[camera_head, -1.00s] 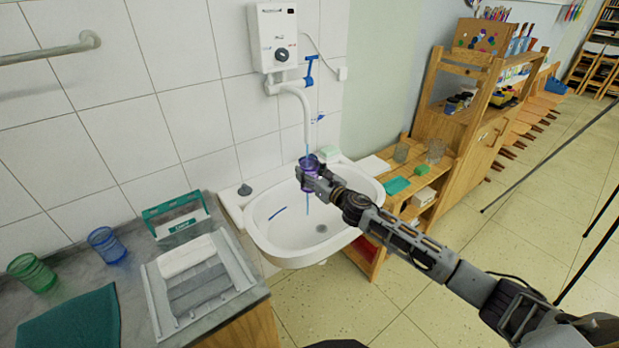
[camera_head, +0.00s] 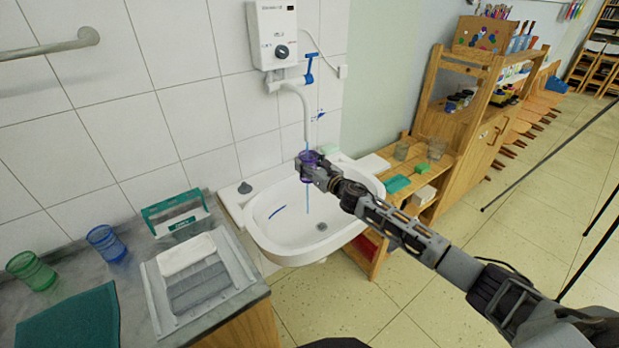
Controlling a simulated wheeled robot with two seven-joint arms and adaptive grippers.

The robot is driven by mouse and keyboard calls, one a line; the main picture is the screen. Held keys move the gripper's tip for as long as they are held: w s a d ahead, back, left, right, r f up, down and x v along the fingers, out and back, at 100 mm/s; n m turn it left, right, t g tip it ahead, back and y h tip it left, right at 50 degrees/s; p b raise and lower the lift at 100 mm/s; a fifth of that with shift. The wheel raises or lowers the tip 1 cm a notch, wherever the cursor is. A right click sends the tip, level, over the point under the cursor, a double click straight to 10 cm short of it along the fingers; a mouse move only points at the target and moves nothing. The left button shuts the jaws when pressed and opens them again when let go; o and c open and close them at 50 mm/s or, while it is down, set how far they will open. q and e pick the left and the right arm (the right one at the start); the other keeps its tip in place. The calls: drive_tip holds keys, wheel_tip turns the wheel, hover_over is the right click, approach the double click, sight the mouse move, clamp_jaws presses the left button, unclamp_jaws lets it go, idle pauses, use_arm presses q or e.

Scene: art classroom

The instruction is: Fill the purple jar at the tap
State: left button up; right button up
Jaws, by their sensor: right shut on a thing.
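The purple jar (camera_head: 309,157) is held in my right gripper (camera_head: 312,168) above the white sink (camera_head: 262,230). The gripper is shut on it, and its fingers hide part of the jar. The white tap spout (camera_head: 303,108) comes down from the water heater (camera_head: 273,36) and ends above the jar. A thin blue stream of water shows between spout and jar, and a blue line also shows below the jar over the basin. The blue tap lever (camera_head: 310,66) is beside the heater. How full the jar is cannot be seen. My left gripper is not in view.
Left of the sink, a grey counter (camera_head: 135,285) holds a green glass (camera_head: 32,271), a blue glass (camera_head: 106,244), a green-white holder (camera_head: 176,214) and a grey tray (camera_head: 160,310). Right of it, a wooden shelf (camera_head: 440,165) holds clear glasses and sponges.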

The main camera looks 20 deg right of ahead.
sight(309, 157)
drive_tip(key=shift+w+d+b, duration=0.2)
drive_tip(key=shift+w, duration=0.65)
drive_tip(key=shift+w+d+b, duration=0.15)
drive_tip(key=shift+w, duration=0.7)
idle(6.3)
